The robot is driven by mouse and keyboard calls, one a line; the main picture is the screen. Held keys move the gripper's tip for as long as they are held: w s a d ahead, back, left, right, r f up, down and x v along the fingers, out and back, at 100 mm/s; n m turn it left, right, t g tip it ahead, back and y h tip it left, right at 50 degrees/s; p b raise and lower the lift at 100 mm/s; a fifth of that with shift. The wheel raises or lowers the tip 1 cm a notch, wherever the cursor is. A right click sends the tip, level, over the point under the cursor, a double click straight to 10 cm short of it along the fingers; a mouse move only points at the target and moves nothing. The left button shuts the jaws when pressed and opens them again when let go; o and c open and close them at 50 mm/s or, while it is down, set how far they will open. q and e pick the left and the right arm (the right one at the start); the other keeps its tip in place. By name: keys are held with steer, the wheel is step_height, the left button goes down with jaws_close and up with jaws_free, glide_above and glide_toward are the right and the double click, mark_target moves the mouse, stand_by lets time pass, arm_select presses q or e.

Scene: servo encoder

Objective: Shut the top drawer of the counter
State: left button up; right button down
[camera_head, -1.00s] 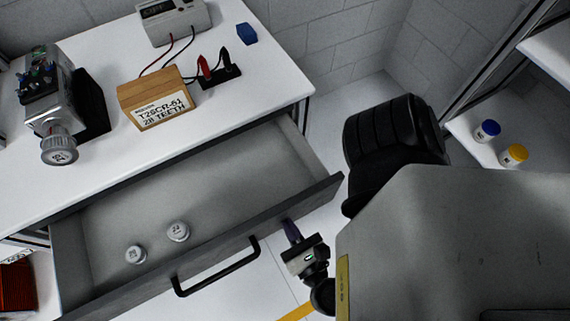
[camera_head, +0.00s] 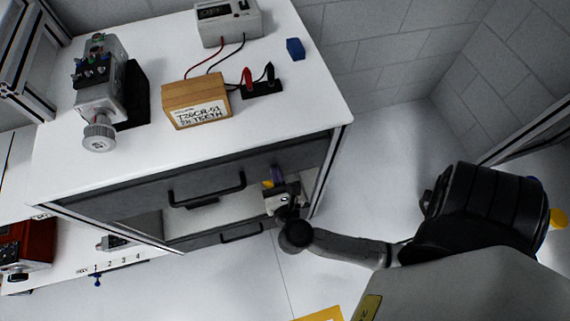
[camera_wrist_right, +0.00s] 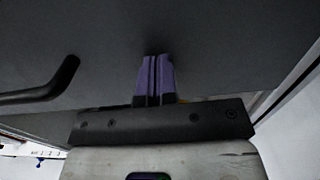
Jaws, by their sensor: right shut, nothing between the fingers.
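The counter (camera_head: 255,125) has a white top. The top drawer front (camera_head: 283,157) is dark grey with a black bar handle (camera_head: 207,190). It sits right under the counter's front edge, flush or nearly so, and none of the drawer's inside shows. My right gripper (camera_head: 277,173) is at the drawer front, right of the handle. In the right wrist view, its purple fingers (camera_wrist_right: 154,78) are together and point at the grey drawer front (camera_wrist_right: 220,45); they seem to touch it. The handle (camera_wrist_right: 45,85) shows there at the left. My left gripper is not in view.
On the counter are a wooden box (camera_head: 196,101) with a label, a grey power supply (camera_head: 228,20), a blue block (camera_head: 295,48) and a motor unit (camera_head: 101,85). A lower drawer (camera_head: 235,235) is below. Floor right of the counter is clear.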

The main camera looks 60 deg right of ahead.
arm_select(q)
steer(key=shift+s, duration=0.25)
arm_select(e)
steer(key=shift+d+f, duration=0.1)
steer(key=shift+f, duration=0.1)
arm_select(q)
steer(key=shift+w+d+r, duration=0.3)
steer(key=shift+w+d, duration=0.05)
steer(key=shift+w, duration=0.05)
arm_select(e)
steer(key=v, duration=1.4)
steer(key=shift+r, duration=0.2)
